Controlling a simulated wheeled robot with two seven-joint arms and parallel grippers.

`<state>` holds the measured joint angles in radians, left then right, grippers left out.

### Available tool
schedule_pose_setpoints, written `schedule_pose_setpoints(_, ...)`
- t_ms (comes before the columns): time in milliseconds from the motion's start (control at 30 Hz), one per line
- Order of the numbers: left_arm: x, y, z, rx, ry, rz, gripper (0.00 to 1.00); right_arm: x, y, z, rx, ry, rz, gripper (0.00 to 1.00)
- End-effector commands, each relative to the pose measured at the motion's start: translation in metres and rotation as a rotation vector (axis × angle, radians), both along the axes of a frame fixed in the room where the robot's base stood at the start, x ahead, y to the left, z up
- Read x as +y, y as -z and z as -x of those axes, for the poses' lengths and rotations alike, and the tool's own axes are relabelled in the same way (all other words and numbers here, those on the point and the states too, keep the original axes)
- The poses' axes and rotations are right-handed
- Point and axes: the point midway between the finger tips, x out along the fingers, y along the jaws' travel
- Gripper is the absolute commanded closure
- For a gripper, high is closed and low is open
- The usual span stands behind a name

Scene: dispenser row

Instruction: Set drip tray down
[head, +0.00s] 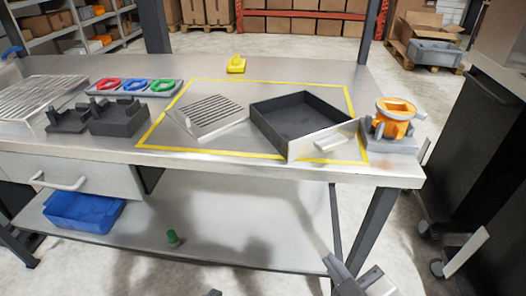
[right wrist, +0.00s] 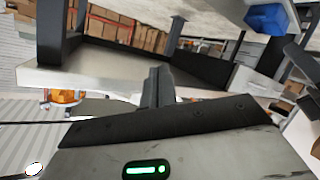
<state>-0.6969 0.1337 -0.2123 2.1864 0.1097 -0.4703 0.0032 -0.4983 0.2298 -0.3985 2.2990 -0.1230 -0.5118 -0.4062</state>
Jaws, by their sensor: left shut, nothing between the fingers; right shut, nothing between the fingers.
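The drip tray (head: 273,112), a dark open box with a pale front panel and handle, sits on the bench inside the yellow-taped outline. Its front panel reaches the near tape line, and it looks empty. A slatted metal grate (head: 212,114) lies tilted to its left, partly over a pale piece. My right gripper (head: 345,272) is low in front of the bench, apart from the tray; its dark fingers (right wrist: 158,87) are together and empty in the right wrist view. Only a small tip of my left gripper (head: 214,293) shows at the bottom edge, away from the tray.
An orange part on a grey base (head: 394,122) stands close right of the tray. Red, blue and green rings (head: 134,86) and dark holders (head: 118,117) are at left. A yellow object (head: 236,65) stands behind.

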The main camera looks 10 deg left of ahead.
Motion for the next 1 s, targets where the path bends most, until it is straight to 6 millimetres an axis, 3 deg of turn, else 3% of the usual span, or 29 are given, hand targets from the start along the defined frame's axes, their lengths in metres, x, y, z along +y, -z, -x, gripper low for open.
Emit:
schedule_pose_setpoints(33, 0.000, -0.001, 0.000, -0.001, 0.000, 0.000, 1.00, 0.014, -0.034, -0.009, -0.157, -0.088, 0.159, 1.00)
schedule_pose_setpoints(100, 0.000, -0.002, -0.001, -0.003, -0.001, -0.001, 1.00, 0.029, -0.070, -0.012, -0.346, -0.171, 0.373, 1.00)
schedule_pose_setpoints(200, 0.000, -0.003, -0.002, -0.006, 0.000, -0.002, 1.00, 0.043, -0.108, -0.011, -0.560, -0.238, 0.615, 1.00)
schedule_pose_setpoints(300, 0.000, -0.003, -0.002, -0.007, 0.000, -0.002, 1.00, 0.051, -0.128, -0.009, -0.680, -0.262, 0.756, 1.00)
schedule_pose_setpoints(467, 0.000, -0.004, -0.002, -0.005, 0.000, -0.006, 1.00, 0.059, -0.135, -0.020, -0.721, -0.265, 0.808, 1.00)
schedule_pose_setpoints(900, 0.001, -0.004, -0.001, 0.001, 0.001, -0.015, 1.00, 0.102, -0.134, -0.099, -0.716, -0.265, 0.802, 1.00)
schedule_pose_setpoints(1000, 0.001, -0.006, -0.001, 0.002, 0.002, -0.017, 1.00, 0.095, -0.133, -0.114, -0.714, -0.266, 0.806, 1.00)
